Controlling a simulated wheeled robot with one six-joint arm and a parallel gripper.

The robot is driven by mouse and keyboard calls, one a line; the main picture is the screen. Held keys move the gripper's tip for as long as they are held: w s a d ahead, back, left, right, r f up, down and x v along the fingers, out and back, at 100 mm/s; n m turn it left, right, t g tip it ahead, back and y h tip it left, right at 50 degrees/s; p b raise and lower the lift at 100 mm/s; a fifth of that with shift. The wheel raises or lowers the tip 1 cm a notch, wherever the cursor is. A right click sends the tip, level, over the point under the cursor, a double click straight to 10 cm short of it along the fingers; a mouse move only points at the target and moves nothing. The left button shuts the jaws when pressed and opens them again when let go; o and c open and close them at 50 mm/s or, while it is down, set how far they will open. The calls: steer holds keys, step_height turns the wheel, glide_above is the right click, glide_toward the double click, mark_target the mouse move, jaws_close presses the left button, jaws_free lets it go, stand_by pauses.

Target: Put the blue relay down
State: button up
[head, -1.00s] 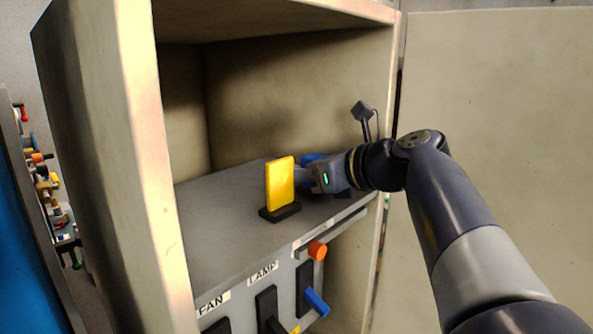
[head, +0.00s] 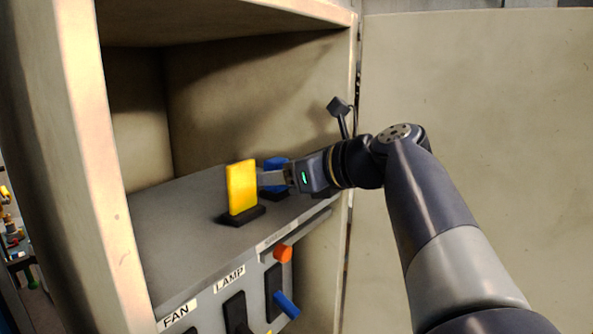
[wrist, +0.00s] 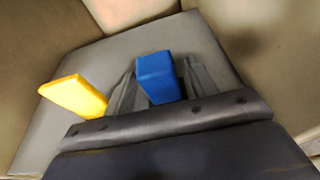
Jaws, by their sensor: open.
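The blue relay (head: 276,172) stands upright on the grey shelf, behind and right of the yellow relay (head: 242,187). A dark base shows under it, though my gripper covers part of it. My gripper (head: 268,180) reaches in from the right with its fingers at the blue relay. In the wrist view the blue relay (wrist: 157,78) lies between the two spread fingers of my gripper (wrist: 165,88), with a gap on its right side. I cannot tell whether the left finger touches it. The jaws are open.
The yellow relay stands in a dark base (head: 243,215) close to my fingertips. Cabinet walls (head: 260,95) enclose the shelf (head: 165,225). The shelf's left part is clear.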

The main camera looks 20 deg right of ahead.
steer(key=b+v, duration=0.1)
steer(key=v, duration=0.8)
